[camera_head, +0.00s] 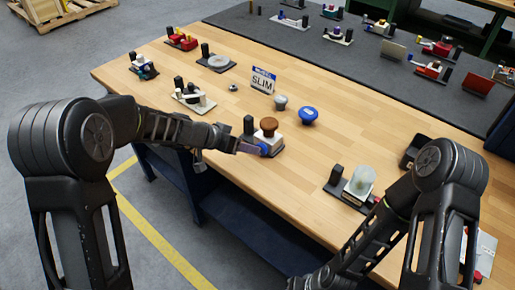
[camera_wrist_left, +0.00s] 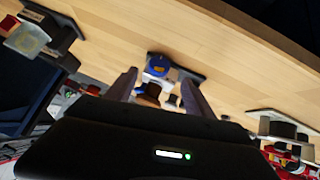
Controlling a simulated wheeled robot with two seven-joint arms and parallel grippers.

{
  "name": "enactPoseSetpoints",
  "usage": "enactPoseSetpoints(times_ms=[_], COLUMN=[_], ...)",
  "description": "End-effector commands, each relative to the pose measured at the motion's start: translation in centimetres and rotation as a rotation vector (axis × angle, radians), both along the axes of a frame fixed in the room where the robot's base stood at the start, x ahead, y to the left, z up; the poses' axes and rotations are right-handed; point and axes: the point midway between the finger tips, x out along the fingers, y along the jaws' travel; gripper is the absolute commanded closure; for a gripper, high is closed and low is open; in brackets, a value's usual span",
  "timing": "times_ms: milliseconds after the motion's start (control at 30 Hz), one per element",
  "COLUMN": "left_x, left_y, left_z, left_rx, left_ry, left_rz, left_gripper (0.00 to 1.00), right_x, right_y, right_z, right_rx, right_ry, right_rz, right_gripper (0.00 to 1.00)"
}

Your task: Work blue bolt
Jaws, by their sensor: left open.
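A valve device with a brown round knob (camera_head: 268,126), a white body and a black post stands near the table's front edge. The blue bolt (camera_head: 264,149) is on its near side, low on the body. My left gripper (camera_head: 247,147) is at the device's left, close to the blue bolt. In the left wrist view the blue bolt (camera_wrist_left: 158,67) shows between the spread fingers of my left gripper (camera_wrist_left: 160,79), near their tips. The fingers look empty, and I cannot tell whether they touch it. My right forearm reaches to the bottom edge; its gripper is out of view.
A SLIM sign (camera_head: 263,80), a grey knob (camera_head: 280,103) and a blue round button (camera_head: 308,115) stand behind the device. A device with a pale cylinder (camera_head: 360,180) is to the right. Bare wooden tabletop (camera_head: 310,150) lies between them.

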Motion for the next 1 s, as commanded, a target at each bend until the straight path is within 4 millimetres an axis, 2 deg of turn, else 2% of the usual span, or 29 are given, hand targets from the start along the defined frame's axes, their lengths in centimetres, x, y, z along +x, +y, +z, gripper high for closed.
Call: enactPoseSetpoints(times_ms=[167,633,1000], left_x=[0.4,3.4,3.8], left_y=[-0.5,-3.9,-4.2], left_z=[-0.6,-4.9,-5.4], left_rx=[0.0,0.0,-0.001], left_ry=[0.002,0.002,0.001], left_rz=[0.0,-0.002,0.0], left_gripper=[0.38,0.38,0.38], right_x=[0.0,-0.1,-0.1], right_y=[0.0,-0.2,-0.3], right_z=[0.3,1.9,1.9], right_rx=[0.0,-0.005,-0.005], right_ry=[0.0,0.008,0.008], right_rz=[0.0,0.0,0.0], right_gripper=[0.64,0.64,0.64])
